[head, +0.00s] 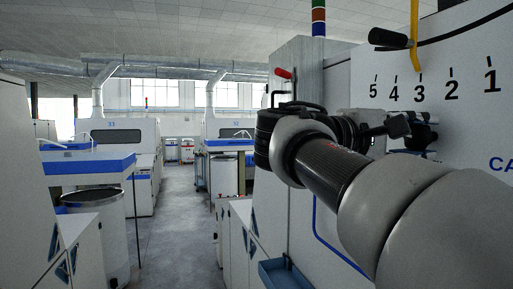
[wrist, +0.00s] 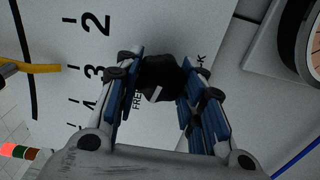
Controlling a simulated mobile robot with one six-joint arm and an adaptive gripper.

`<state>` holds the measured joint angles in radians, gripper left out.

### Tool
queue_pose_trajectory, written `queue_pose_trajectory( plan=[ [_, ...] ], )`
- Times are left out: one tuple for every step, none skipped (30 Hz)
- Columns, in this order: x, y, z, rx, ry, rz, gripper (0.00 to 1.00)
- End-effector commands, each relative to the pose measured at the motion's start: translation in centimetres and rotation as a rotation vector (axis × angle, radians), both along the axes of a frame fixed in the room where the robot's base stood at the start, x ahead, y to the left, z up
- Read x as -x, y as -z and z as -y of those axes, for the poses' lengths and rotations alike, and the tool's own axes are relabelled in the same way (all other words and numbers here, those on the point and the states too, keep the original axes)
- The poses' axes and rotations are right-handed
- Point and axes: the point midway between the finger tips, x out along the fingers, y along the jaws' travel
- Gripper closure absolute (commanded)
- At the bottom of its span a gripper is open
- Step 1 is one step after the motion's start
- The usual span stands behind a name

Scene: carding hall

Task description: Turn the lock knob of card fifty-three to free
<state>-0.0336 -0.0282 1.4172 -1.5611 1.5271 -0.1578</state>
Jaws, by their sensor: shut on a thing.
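The lock knob (wrist: 160,78) is black with a white pointer mark, on a pale machine panel (wrist: 190,25) in the wrist view. My gripper (wrist: 160,70) has its blue-padded fingers on either side of the knob and is shut on it. The word FREE shows partly beside the left finger; a letter K shows by the right finger, the rest of that word being covered. The white mark slants toward the FREE side. In the head view my gripper (head: 400,128) is at the panel, and the knob is hidden behind it and my arm.
A numbered scale runs above my gripper in the head view, with a yellow lever (head: 414,40) and its black handle (head: 388,38). A red handle (head: 284,73) is on the cabinet's left. A blue tray (head: 285,274) sits low. The aisle (head: 178,200) is open at left.

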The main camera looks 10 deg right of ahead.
Motion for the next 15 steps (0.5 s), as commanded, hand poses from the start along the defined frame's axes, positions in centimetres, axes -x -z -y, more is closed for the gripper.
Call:
queue_pose_trajectory(
  plan=[
    [-0.02,0.21,0.00,-0.001,0.000,0.040,0.88],
    [-0.01,0.19,0.00,-0.003,-0.001,0.064,0.88],
    [0.00,0.13,0.00,-0.005,-0.001,0.094,0.88],
    [0.01,0.11,0.00,-0.007,-0.001,0.115,0.88],
    [0.01,0.09,0.00,-0.008,-0.001,0.134,0.88],
    [0.01,0.05,0.00,-0.010,-0.001,0.160,0.88],
    [0.02,0.01,0.00,-0.011,-0.001,0.178,0.88],
    [0.02,-0.01,0.00,-0.012,-0.001,0.195,0.88],
    [0.01,-0.02,0.00,-0.014,-0.001,0.214,0.88],
    [0.01,-0.04,0.00,-0.015,-0.001,0.228,0.88],
    [0.01,-0.08,0.00,-0.016,-0.001,0.241,0.88],
    [0.01,-0.11,0.00,-0.017,-0.001,0.255,0.88],
    [0.01,-0.13,0.00,-0.018,-0.001,0.266,0.88],
    [0.01,-0.15,0.00,-0.019,-0.001,0.275,0.88],
    [0.01,-0.17,0.00,-0.018,0.000,0.286,0.88]
  ],
)
